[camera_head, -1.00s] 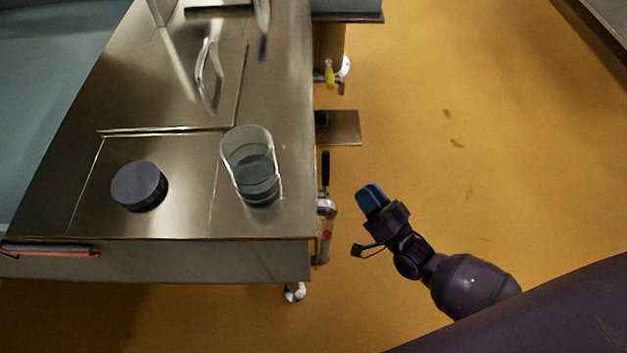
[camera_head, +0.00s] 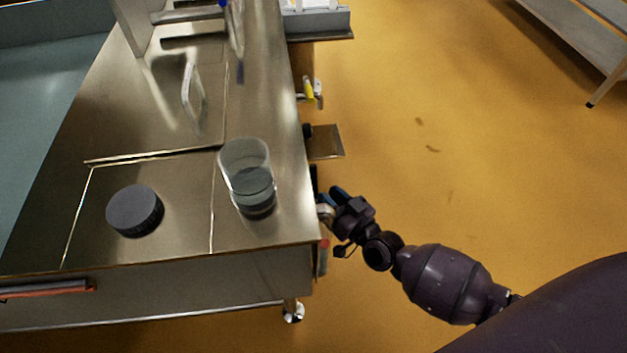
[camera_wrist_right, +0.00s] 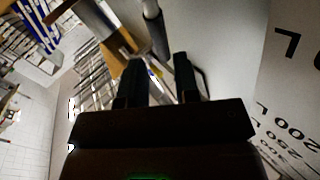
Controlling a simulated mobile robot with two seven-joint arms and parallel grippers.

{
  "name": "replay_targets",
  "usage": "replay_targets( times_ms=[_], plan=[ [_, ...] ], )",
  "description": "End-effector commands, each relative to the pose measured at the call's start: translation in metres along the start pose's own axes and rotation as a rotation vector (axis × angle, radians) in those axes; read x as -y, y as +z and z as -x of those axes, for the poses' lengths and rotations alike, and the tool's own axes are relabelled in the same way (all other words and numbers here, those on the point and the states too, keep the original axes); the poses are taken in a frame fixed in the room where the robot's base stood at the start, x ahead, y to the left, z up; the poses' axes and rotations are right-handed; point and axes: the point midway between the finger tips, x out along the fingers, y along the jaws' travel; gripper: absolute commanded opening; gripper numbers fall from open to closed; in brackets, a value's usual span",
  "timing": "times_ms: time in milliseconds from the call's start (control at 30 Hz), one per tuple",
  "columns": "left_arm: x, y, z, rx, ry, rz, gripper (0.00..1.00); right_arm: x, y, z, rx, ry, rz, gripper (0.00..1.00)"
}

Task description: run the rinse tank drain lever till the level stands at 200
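The rinse tank is the steel-sided unit whose wall (camera_wrist_right: 228,40) fills the right of the right wrist view. A volume scale (camera_wrist_right: 290,135) with black figures, 200 among them, is on it, turned and partly cut off. No water level can be read. The drain lever (camera_head: 314,180) shows as a short dark handle at the unit's right side, partly hidden by my gripper. A dark rod (camera_wrist_right: 154,25), probably this lever, lies beyond the fingertips. My right gripper (camera_head: 335,196) is open beside the valve; its fingers (camera_wrist_right: 158,75) stand apart. My left gripper is out of view.
A glass beaker (camera_head: 247,180) and a dark round lid (camera_head: 134,211) stand on the steel top (camera_head: 180,225). The ochre floor (camera_head: 450,140) to the right is clear.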

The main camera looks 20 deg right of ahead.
Motion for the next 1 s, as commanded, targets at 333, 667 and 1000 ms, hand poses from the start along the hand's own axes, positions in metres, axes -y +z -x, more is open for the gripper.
replay_targets(
  times_ms=[333,667,1000],
  plan=[
    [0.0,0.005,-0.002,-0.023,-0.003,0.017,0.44,0.0,0.002,-0.049,0.002,0.001,-0.001,0.29],
    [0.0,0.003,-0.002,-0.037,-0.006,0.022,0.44,0.0,0.0,-0.06,0.0,0.0,0.0,0.29],
    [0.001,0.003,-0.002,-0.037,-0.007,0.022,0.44,0.0,0.0,-0.06,0.0,0.0,0.0,0.0]
  ],
)
